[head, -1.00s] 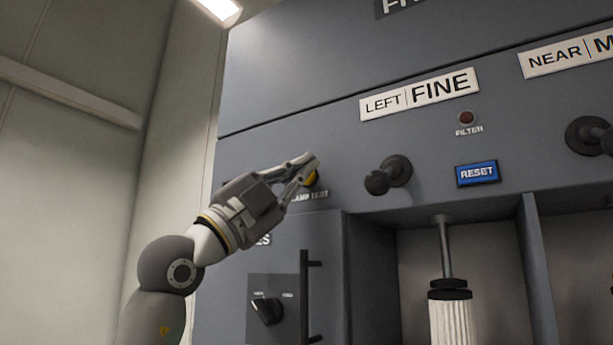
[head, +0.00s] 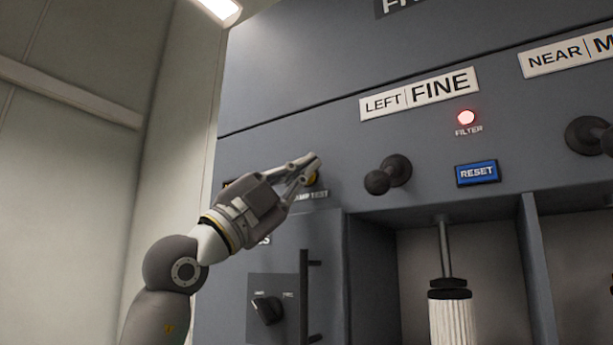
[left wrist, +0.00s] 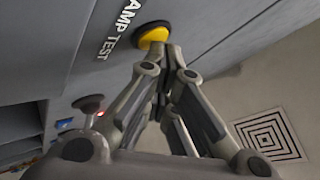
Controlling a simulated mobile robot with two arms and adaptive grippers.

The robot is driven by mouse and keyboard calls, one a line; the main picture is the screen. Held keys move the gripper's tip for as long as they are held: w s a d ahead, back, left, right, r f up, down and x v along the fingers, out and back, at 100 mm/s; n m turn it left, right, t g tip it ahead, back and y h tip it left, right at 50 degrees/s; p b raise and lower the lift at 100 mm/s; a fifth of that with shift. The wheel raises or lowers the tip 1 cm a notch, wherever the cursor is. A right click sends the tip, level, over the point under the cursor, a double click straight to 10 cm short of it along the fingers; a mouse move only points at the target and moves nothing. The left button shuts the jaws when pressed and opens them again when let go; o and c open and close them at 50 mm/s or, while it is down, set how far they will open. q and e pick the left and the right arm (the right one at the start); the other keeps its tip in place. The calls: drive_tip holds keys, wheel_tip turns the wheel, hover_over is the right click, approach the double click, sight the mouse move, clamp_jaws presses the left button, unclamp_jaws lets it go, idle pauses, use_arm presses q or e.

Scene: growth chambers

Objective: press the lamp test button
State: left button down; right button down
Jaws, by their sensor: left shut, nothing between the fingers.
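The lamp test button is yellow with a dark ring and sits on the grey panel above the words "LAMP TEST". In the head view only a sliver of the button (head: 313,181) shows behind my left gripper (head: 314,160). In the left wrist view the button (left wrist: 153,36) is at the top, and the fingertips of my left gripper (left wrist: 168,50) are shut and empty, at its lower edge and apparently touching it. The red filter lamp (head: 466,117) is lit. My right gripper is in neither view.
A dark knob (head: 388,175) juts out just right of the button. A blue RESET button (head: 477,173) is further right. Below are a cabinet door with a vertical handle (head: 304,295) and a rotary switch (head: 268,308). Open bays lie at the lower right.

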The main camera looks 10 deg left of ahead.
use_arm(q)
drive_tip(key=shift+s+a+b, duration=0.2)
drive_tip(key=shift+s+b, duration=0.3)
drive_tip(key=shift+s, duration=0.1)
drive_tip(key=s+b, duration=0.1)
drive_tip(key=s+a+b, duration=0.1)
drive_tip(key=s, duration=0.1)
drive_tip(key=s+b, duration=0.1)
drive_tip(key=shift+s+a, duration=0.35)
drive_tip(key=shift+a, duration=0.05)
drive_tip(key=shift+f, duration=0.1)
idle(0.7)
